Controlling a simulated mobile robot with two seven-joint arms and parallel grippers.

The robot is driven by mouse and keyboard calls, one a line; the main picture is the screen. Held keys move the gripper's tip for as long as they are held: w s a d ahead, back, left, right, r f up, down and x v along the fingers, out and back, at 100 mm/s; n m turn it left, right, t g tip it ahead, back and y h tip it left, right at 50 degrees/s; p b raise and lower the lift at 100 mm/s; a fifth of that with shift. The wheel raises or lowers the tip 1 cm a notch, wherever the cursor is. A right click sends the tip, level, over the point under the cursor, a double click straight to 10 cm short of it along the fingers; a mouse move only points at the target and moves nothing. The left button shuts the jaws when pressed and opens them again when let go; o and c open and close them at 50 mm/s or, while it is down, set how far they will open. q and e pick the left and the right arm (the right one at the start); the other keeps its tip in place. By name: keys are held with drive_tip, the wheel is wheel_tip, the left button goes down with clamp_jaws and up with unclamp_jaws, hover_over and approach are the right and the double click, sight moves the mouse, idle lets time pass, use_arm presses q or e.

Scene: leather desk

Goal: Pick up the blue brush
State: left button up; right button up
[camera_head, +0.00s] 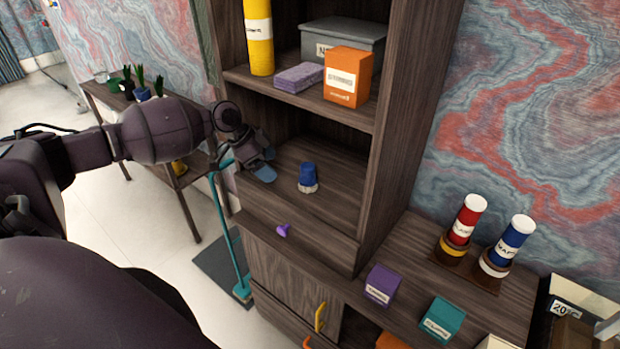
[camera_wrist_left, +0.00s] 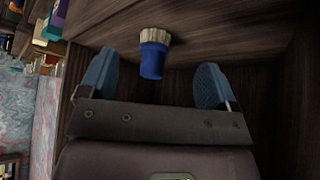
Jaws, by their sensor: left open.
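The blue brush (camera_head: 308,175) stands on the lower shelf of the dark wooden cabinet, its blue handle up and its pale bristles down. My left gripper (camera_head: 265,164) is open and empty, just to the left of the brush and apart from it. In the left wrist view the brush (camera_wrist_left: 153,56) lies ahead between the two blue fingertips of my left gripper (camera_wrist_left: 154,88), slightly beyond them, with the handle end toward the gripper. My right gripper does not show in either view.
The upper shelf (camera_head: 300,101) holds a yellow cylinder (camera_head: 259,38), a purple sponge-like block (camera_head: 298,77), an orange box (camera_head: 347,76) and a grey box (camera_head: 343,36). The cabinet's right side wall (camera_head: 408,110) bounds the compartment. Shelf around the brush is clear.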

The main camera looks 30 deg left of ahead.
sight(305, 165)
use_arm(q)
drive_tip(key=w+d, duration=0.4)
drive_tip(key=d, duration=0.1)
drive_tip(key=shift+w+d+p, duration=0.1)
drive_tip(key=shift+w+p, duration=0.1)
drive_tip(key=shift+p, duration=0.1)
drive_tip(key=shift+w+d, duration=0.4)
drive_tip(key=shift+d, duration=0.1)
drive_tip(key=x, duration=0.4)
drive_tip(key=shift+w+d+f, duration=0.15)
drive_tip(key=shift+d, duration=0.05)
drive_tip(key=shift+w+d+f, duration=0.1)
drive_tip(key=shift+d+f, duration=0.05)
drive_tip(key=shift+f, duration=0.2)
drive_tip(key=shift+c, duration=0.7)
drive_tip(key=c, duration=0.9)
drive_tip(key=shift+c, duration=0.2)
